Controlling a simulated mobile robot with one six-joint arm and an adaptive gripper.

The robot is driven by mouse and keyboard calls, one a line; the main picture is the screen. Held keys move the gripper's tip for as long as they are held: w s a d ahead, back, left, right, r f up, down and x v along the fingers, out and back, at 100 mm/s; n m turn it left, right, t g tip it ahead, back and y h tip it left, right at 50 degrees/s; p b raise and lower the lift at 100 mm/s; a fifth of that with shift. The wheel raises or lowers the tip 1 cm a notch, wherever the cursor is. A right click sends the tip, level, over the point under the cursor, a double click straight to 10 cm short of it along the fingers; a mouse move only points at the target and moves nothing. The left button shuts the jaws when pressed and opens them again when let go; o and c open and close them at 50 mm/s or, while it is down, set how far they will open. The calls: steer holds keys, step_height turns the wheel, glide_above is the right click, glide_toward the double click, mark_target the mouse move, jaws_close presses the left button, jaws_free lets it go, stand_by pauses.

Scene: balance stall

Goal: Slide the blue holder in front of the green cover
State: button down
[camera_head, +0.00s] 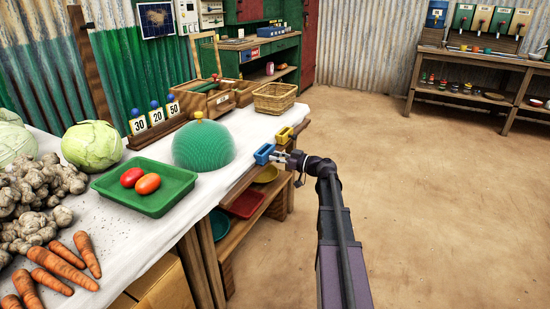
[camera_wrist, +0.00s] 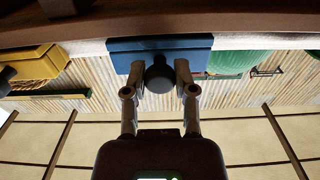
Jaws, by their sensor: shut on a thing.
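The blue holder (camera_head: 264,153) sits at the front edge of the white-topped table, right of the green cover and apart from it. The green cover (camera_head: 203,149) is a ribbed mesh dome with a yellow knob. My gripper (camera_head: 279,157) reaches the blue holder from the aisle side. In the wrist view, which appears upside down, my gripper (camera_wrist: 159,70) is shut on the dark round knob of the blue holder (camera_wrist: 190,46). The green cover (camera_wrist: 231,62) shows there beside the holder, partly hidden. What lies under the cover cannot be made out.
A yellow holder (camera_head: 285,135) sits farther along the same edge; it also shows in the wrist view (camera_wrist: 38,62). A green tray (camera_head: 150,205) with two tomatoes stands left of the cover. A wicker basket (camera_head: 274,98) stands behind. The front edge before the cover looks clear.

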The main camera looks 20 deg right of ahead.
steer(key=s+a, duration=0.2)
steer(key=a, duration=0.1)
steer(key=s+a, duration=0.3)
steer(key=a, duration=0.1)
steer(key=s+a, duration=0.3)
steer(key=a, duration=0.1)
steer(key=shift+s, duration=0.2)
steer(key=shift+c, duration=2)
jaws_free()
steer(key=shift+s+d, duration=0.1)
steer(key=v, duration=1.1)
steer(key=shift+s+d, duration=0.25)
steer(key=shift+s, duration=0.05)
